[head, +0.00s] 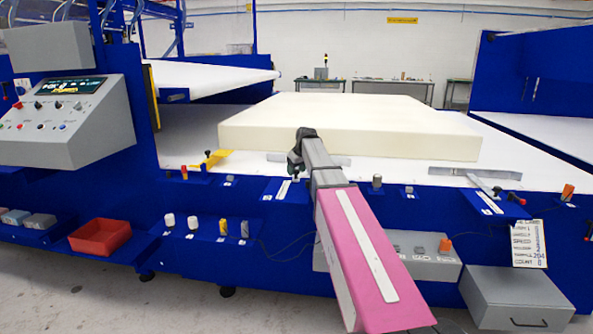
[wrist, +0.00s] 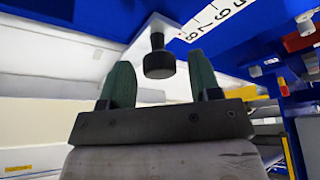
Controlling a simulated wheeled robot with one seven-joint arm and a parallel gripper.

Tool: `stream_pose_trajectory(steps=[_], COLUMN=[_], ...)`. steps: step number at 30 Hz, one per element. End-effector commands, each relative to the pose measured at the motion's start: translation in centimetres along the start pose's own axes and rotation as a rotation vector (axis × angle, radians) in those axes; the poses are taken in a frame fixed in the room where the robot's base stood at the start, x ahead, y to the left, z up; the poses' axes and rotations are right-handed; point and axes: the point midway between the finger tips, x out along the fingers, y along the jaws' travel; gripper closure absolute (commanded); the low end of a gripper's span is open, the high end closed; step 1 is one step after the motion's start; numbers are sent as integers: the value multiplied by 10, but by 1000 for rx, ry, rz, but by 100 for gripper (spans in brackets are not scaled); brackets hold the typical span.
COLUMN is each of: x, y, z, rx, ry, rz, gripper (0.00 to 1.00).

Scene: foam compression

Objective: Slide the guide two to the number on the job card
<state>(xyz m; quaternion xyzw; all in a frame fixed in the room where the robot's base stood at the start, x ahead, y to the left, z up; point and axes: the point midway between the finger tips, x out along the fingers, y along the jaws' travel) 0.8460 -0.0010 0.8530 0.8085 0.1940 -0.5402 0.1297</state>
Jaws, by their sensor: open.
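My gripper (head: 296,166) is open at the front edge of the bench. In the wrist view its two green fingers (wrist: 161,80) stand either side of a black knob (wrist: 158,58), with gaps showing; I cannot tell whether either touches. The knob sits on a pale bar beside a white number scale (wrist: 215,20). In the head view this is the left guide, with its scale strip (head: 284,190) and grey fence (head: 340,160), partly hidden by my arm. A second guide (head: 475,171) with its own scale (head: 490,203) is at right. The job card (head: 528,243) hangs at right; its number is too small to read.
A large cream foam block (head: 345,125) lies on the white bench top behind my gripper. A control panel (head: 65,120) stands at left. A red tray (head: 100,236) and a grey drawer box (head: 515,298) are low in front. Several knobs and switches line the blue front.

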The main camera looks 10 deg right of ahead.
Motion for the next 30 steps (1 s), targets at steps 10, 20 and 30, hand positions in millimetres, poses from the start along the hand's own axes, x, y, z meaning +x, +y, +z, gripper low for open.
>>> stream_pose_trajectory(steps=[10,20,30], x=[0,-11,-28], y=[0,-27,-72], z=[0,26,67], rx=[0,-2,-1], ry=[0,0,1], rz=[0,-1,-2], gripper=[100,100,100])
